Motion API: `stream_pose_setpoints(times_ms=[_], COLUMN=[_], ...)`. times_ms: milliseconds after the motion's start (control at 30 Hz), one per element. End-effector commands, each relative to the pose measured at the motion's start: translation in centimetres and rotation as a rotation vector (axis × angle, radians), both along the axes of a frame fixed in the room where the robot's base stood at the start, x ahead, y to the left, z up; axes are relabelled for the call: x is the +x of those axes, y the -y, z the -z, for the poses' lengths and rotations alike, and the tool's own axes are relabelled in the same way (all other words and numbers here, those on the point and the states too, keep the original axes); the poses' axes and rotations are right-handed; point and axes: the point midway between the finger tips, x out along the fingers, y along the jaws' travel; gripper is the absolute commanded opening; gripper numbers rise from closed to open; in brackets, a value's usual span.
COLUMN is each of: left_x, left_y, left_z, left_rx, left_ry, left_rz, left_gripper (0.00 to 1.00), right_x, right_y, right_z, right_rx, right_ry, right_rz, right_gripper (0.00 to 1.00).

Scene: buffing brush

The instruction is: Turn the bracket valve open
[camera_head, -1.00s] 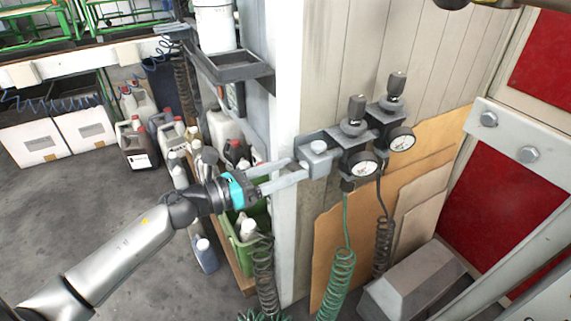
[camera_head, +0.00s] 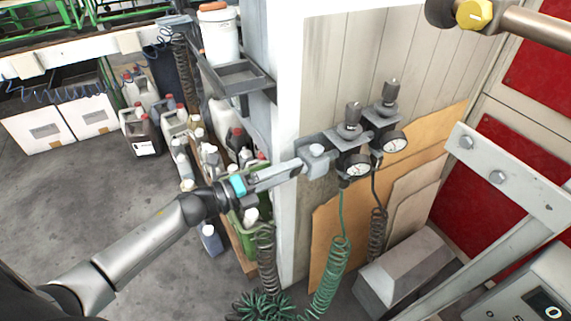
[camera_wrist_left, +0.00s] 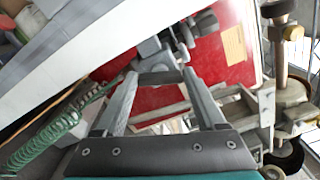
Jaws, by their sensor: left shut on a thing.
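The bracket valve is a grey knob (camera_head: 316,151) at the left end of a grey bracket (camera_head: 335,137) fixed on the corner of the panelled wall. My left gripper (camera_head: 301,166) reaches it from the left, with its fingers shut on the knob. In the left wrist view the two long fingers (camera_wrist_left: 160,74) run up to the bracket, and the grip at their tips is partly hidden. My right gripper is in neither view.
Two regulators with dark knobs (camera_head: 349,120) and gauges (camera_head: 357,169) sit right of the valve. A green coiled hose (camera_head: 331,275) hangs below. A tray (camera_head: 240,78) juts out upper left. A grey metal frame (camera_head: 510,180) stands at right.

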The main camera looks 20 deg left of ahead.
Motion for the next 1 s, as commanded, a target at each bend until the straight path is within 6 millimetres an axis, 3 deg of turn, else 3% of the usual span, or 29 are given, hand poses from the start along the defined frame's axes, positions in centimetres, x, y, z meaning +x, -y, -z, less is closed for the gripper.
stream_pose_setpoints(times_ms=[433,1000], left_x=[0.0,0.0], left_y=[0.0,0.0], left_z=[0.0,0.2], left_rx=[-0.249,-0.330], left_ry=[-0.191,-0.250], left_rz=[0.001,0.001], left_gripper=[0.17,0.17], right_x=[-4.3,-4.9], right_y=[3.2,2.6], right_z=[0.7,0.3], right_rx=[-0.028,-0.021], right_ry=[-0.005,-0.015], right_rz=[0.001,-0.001], right_gripper=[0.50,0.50])
